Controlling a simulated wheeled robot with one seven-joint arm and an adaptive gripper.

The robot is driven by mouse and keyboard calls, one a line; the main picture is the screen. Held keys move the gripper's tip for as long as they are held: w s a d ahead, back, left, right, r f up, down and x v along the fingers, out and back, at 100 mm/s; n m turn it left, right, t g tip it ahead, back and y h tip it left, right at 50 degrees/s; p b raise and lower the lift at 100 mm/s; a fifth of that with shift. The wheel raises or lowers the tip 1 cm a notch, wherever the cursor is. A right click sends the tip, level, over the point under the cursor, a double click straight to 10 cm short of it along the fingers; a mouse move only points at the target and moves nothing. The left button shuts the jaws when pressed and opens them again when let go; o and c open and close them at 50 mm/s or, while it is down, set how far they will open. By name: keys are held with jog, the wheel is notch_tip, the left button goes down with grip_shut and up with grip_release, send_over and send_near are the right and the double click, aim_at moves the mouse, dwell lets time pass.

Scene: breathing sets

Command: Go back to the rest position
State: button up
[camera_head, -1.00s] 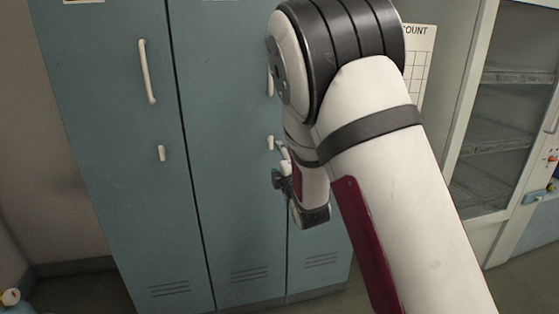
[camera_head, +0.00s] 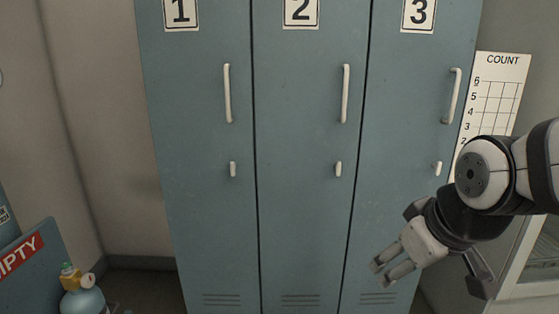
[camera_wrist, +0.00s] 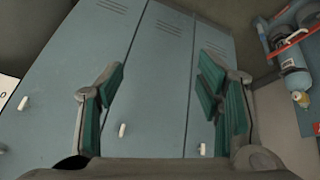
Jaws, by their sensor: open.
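My gripper (camera_head: 391,271) is at the lower right of the head view, in front of the lower part of the locker marked 3 (camera_head: 410,150). Its two fingers are apart and nothing is between them. In the wrist view my gripper (camera_wrist: 161,98) shows two green-padded fingers spread wide, with the lockers behind the empty gap. My arm reaches in from the right edge of the head view.
Lockers 1 (camera_head: 200,140) and 2 (camera_head: 305,140) stand shut beside locker 3. A COUNT chart (camera_head: 497,90) hangs at right. A blue cylinder (camera_head: 82,300) stands at lower left by a panel (camera_head: 38,270) with a red sign partly reading "MPTY". A glass-fronted cabinet is at far right.

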jog(key=s+m+g, duration=0.5)
jog(key=s, duration=1.7)
notch_tip(320, 180, up, 18)
jog(key=t+p, duration=0.3)
jog(key=p, duration=1.3)
jog(key=shift+w+a+n+p, duration=0.3)
jog(key=shift+a+p, duration=0.05)
jog(key=shift+p, duration=0.05)
jog(key=shift+r, duration=0.1)
